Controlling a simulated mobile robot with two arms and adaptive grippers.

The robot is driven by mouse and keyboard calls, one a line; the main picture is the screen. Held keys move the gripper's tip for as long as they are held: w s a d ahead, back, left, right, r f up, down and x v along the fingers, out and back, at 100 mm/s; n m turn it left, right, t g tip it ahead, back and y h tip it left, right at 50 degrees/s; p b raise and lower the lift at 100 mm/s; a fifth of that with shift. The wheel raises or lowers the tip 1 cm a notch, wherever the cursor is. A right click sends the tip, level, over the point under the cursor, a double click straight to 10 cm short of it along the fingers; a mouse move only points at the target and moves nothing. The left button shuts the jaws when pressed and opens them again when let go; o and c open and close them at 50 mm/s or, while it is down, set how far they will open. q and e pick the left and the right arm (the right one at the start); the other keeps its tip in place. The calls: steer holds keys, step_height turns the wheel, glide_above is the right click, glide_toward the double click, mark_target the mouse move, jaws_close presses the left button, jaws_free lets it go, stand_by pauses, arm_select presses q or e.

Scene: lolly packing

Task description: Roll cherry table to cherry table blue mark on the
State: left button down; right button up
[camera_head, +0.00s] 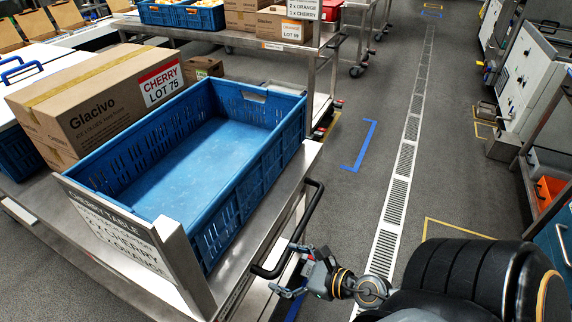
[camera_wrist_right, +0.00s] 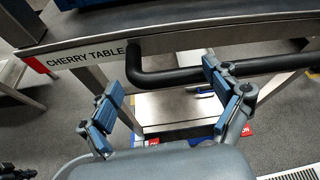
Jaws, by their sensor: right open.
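The cherry table (camera_head: 262,228) is a steel cart at the left of the head view, with a "CHERRY TABLE" sign (camera_head: 108,232) at its near end. Its black handle (camera_head: 311,205) sticks out on the right side and also crosses the right wrist view (camera_wrist_right: 210,72). My right gripper (camera_head: 288,269) is open beside the handle's near end. In the right wrist view its two fingers (camera_wrist_right: 168,98) are spread, with the bar just past the tips; contact cannot be told. A blue corner mark (camera_head: 364,148) lies on the floor right of the table. My left gripper is out of view.
An empty blue crate (camera_head: 276,160) and a carton labelled "CHERRY LOT 75" (camera_head: 110,100) stand on the table. Another steel cart (camera_head: 300,60) is behind it. A floor drain (camera_head: 399,190) runs along the clear aisle. A yellow mark (camera_head: 455,226) and machines (camera_head: 528,75) are at right.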

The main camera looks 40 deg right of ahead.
steer(key=v, duration=1.2)
